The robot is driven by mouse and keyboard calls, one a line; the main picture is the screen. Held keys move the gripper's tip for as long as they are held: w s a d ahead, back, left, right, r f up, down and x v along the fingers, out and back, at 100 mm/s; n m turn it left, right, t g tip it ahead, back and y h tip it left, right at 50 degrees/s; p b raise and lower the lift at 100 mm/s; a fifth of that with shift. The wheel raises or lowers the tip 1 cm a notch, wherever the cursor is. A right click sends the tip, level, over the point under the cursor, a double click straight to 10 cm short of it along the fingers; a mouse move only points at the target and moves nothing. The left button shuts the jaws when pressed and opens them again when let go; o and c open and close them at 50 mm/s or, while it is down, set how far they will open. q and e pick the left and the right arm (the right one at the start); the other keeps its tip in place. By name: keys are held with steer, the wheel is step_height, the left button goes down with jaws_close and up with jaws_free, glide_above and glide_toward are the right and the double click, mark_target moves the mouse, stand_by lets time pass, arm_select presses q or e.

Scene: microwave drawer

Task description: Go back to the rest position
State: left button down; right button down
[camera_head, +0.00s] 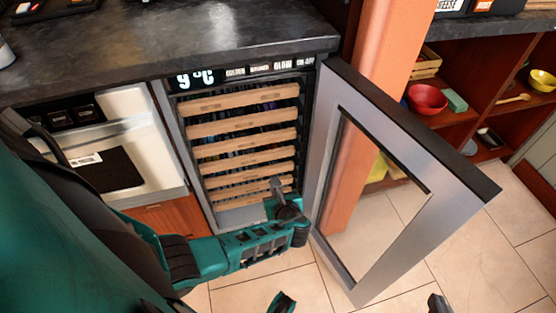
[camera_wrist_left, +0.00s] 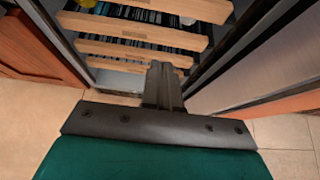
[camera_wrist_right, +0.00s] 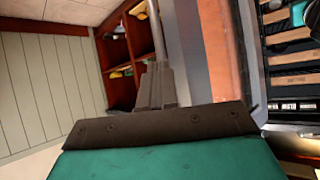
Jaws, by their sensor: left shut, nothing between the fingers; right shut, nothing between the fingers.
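The wine cooler (camera_head: 160,95) stands under the dark counter, with its glass door (camera_head: 330,120) swung wide open to the right. My left arm reaches in from the left in the head view, and its gripper (camera_head: 277,187) is in front of the lower racks. In the left wrist view the fingers of the left gripper (camera_wrist_left: 163,85) are together and empty, facing the wooden racks (camera_wrist_left: 140,32). My right gripper (camera_head: 437,303) shows only as a dark tip at the bottom edge, near the door. In the right wrist view its fingers (camera_wrist_right: 157,85) are together and empty.
A dark counter (camera_head: 180,42) runs above the cooler. A white appliance (camera_head: 140,130) is left of it. An open shelf with a red bowl (camera_head: 427,99) and a yellow bowl (camera_head: 542,80) stands at the right. Tiled floor (camera_head: 480,250) is clear beyond the door.

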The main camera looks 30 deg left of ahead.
steer(key=shift+d, duration=0.1)
